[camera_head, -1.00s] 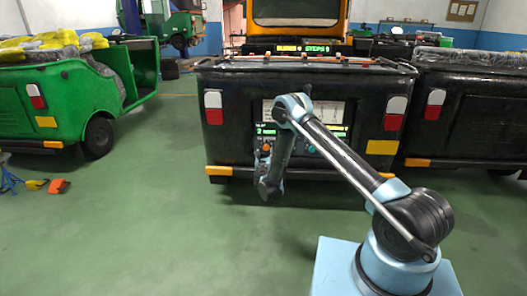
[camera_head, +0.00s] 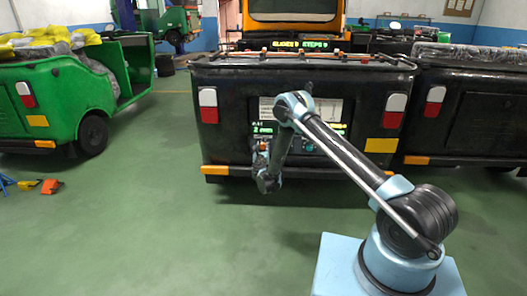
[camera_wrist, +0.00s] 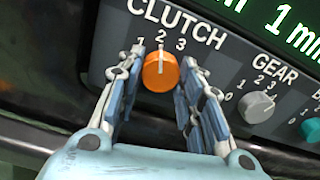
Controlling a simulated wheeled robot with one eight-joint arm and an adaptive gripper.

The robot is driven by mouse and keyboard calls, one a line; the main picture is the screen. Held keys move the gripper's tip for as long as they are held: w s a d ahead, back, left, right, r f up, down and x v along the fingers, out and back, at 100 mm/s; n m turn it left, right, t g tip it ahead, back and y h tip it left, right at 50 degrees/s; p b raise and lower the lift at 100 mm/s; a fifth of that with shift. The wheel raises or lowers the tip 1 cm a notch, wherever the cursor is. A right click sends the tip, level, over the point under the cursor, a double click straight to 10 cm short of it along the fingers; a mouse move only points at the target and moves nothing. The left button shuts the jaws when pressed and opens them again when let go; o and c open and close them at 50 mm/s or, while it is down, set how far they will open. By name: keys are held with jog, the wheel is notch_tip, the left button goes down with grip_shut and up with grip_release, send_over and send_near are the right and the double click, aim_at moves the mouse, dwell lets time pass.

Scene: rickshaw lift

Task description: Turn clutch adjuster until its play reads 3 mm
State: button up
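The clutch adjuster is an orange round knob (camera_wrist: 161,73) under the word CLUTCH in the wrist view. Its white mark points up at about the 2 of its 1-2-3 scale. My gripper (camera_wrist: 163,62) has one finger on each side of the knob, with little space between fingertips and knob; I cannot tell whether they touch it. A green-lettered display (camera_wrist: 290,25) is cut off above and shows "1 mm" at its right; the reading over the clutch is out of frame. In the head view my gripper (camera_head: 261,154) is at the left of the panel on the black rickshaw's rear.
A grey GEAR knob (camera_wrist: 257,106) and a teal knob (camera_wrist: 311,129) sit to the right on the same panel. The black rickshaw (camera_head: 225,130) carries the panel. A green rickshaw (camera_head: 70,95) stands at the left. The green floor (camera_head: 150,230) in front is clear.

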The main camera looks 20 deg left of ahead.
jog(key=shift+m, duration=0.3)
jog(key=m, duration=0.2)
jog(key=shift+s+m, duration=0.1)
jog(key=shift+m, duration=2.5)
jog(key=o, duration=1.1)
jog(key=shift+c, duration=0.2)
jog(key=shift+r, duration=0.1)
notch_tip(320, 180, up, 10)
jog(key=shift+f, duration=0.15)
